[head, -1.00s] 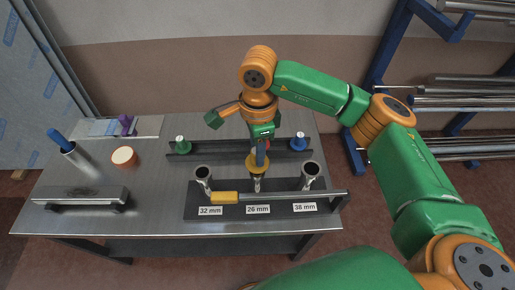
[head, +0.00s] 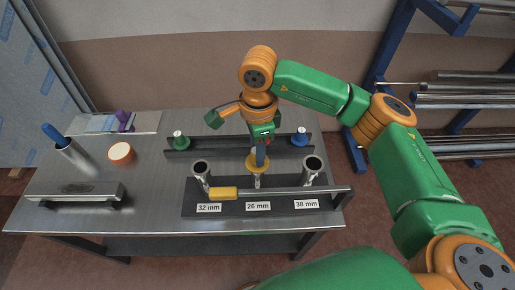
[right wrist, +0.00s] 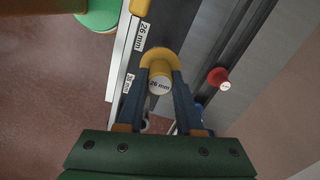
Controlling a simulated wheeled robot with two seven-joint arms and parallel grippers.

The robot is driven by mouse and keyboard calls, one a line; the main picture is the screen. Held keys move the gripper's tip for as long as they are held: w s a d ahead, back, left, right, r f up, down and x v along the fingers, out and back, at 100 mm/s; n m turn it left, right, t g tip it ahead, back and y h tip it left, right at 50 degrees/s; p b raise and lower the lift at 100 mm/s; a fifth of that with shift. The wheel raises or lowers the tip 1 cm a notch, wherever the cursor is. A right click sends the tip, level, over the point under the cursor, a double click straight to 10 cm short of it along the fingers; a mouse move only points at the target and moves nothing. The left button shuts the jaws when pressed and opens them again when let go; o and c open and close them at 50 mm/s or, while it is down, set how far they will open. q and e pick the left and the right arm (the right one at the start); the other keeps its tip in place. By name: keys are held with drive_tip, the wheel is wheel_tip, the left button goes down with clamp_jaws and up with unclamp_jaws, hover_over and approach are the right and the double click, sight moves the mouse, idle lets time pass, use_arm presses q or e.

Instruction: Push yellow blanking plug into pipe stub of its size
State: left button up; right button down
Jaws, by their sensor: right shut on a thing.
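My right gripper (head: 261,155) points down over the middle of the bench, shut on the yellow blanking plug (head: 257,166). In the right wrist view the plug (right wrist: 158,84) sits between the two blue fingers, its end face marked "26 mm" and its wide flange beyond. The plug is in line with the middle pipe stub (head: 257,182), behind the "26 mm" label. The 32 mm stub (head: 201,173) and 38 mm stub (head: 312,166) stand open either side. My left gripper is out of view.
Behind stand a green plug (head: 180,140), a blue plug (head: 300,138) and a red plug (right wrist: 217,78).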

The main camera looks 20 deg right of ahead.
drive_tip(key=shift+f+b, duration=0.4)
drive_tip(key=shift+f, duration=0.1)
unclamp_jaws()
drive_tip(key=shift+r, duration=0.1)
drive_tip(key=shift+r, duration=0.1)
wheel_tip(320, 180, up, 8)
drive_tip(key=p, duration=0.5)
drive_tip(key=shift+p, duration=0.4)
